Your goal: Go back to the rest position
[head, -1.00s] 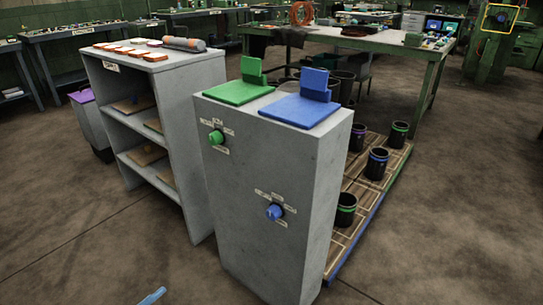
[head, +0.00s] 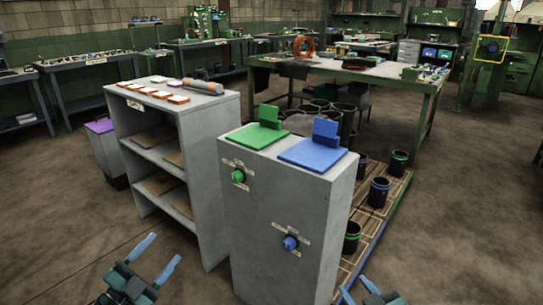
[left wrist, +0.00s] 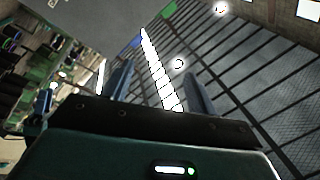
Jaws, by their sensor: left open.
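My left gripper (head: 164,248) is at the lower left of the head view. Its two blue fingers stand apart with nothing between them. In the left wrist view the same open gripper (left wrist: 158,80) shows empty fingers against the ceiling. My right gripper (head: 356,286) is at the bottom edge of the head view, partly cut off. Its blue fingertips are apart and nothing shows between them. Both grippers show in front of the grey cabinet and shelf, touching neither in the picture.
A grey cabinet (head: 275,215) carries a green stand (head: 256,134) and a blue stand (head: 312,154), with a green and a blue knob on its front. A grey shelf unit (head: 206,137) stands left of it. A pallet (head: 389,211) with black cups lies right.

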